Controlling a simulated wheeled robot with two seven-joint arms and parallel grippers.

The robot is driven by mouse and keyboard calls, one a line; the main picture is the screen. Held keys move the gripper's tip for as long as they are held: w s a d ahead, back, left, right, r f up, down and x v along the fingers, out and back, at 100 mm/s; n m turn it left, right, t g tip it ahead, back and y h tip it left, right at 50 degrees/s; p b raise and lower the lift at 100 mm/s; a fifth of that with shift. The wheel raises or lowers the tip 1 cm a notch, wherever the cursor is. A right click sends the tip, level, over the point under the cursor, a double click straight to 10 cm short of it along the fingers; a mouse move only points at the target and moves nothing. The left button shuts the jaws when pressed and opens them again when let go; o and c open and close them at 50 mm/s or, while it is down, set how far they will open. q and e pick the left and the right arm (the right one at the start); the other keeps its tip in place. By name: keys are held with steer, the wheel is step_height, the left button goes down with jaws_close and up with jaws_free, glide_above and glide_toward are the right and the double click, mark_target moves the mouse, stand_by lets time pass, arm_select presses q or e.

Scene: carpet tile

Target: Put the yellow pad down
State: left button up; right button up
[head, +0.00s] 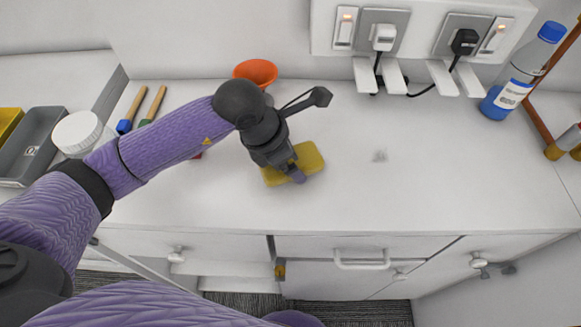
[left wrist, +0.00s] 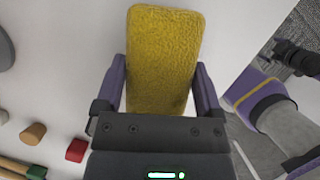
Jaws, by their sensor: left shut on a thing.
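The yellow pad (head: 309,158) is a soft rounded block at the middle of the white counter in the head view. My left gripper (head: 284,170) is shut on it from above, with the pad sticking out on both sides. In the left wrist view the pad (left wrist: 163,60) lies between the two purple fingers of the left gripper (left wrist: 160,92). The pad is at or close above the counter top; I cannot tell whether it touches.
An orange bowl (head: 255,71) stands behind my left gripper. Brushes (head: 140,105), a white-lidded jar (head: 77,132) and a grey tray (head: 30,145) are at the left. Plugs and sockets (head: 420,40) and a blue-capped bottle (head: 515,80) are at the back right. The counter (head: 400,170) right of the pad is mostly clear.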

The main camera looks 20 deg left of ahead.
arm_select(q)
step_height(320, 180, down, 3)
steer(key=shift+r, duration=0.1)
steer(key=shift+b, duration=0.3)
steer(key=o, duration=0.8)
steer(key=shift+r, duration=0.3)
steer(key=p+v, duration=0.2)
steer(key=v, duration=0.9)
steer(key=shift+r+p, duration=0.15)
steer(key=shift+p, duration=0.2)
steer(key=shift+s+a+r, duration=0.1)
steer(key=shift+s+r, duration=0.05)
steer(key=shift+r, duration=0.05)
steer(key=shift+f, duration=0.1)
